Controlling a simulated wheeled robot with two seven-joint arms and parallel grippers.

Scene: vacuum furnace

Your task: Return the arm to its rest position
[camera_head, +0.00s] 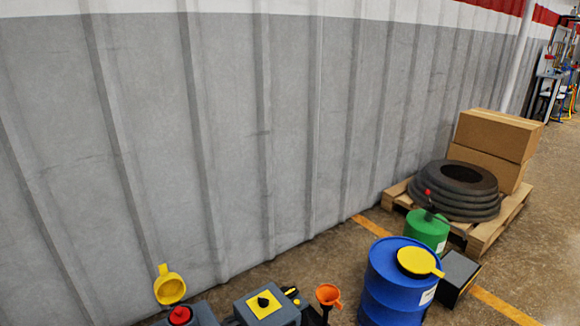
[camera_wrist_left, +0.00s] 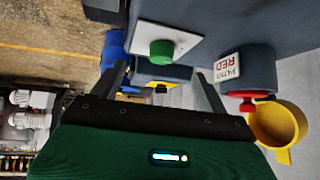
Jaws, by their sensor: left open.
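My left gripper (camera_wrist_left: 161,88) shows in the left wrist view with its two dark fingers spread apart and nothing between them. Beyond the fingers is a green button (camera_wrist_left: 161,52) on a white plate. Right of the fingers is a dark cylindrical housing with a label reading RED, and a red button (camera_wrist_left: 247,104) at its end. A yellow guard (camera_wrist_left: 282,124) is beside that red button. Neither arm nor gripper shows in the head view. The head view also shows the yellow guard (camera_head: 170,290) and red button (camera_head: 181,315) at the bottom edge.
A grey box with a yellow plate (camera_head: 263,303) and black knob, an orange funnel (camera_head: 328,295) and a blue drum (camera_head: 393,289) stand along the bottom. A green can (camera_head: 427,233) and loaded pallet (camera_head: 484,236) are at right. A corrugated wall (camera_head: 240,120) fills the back.

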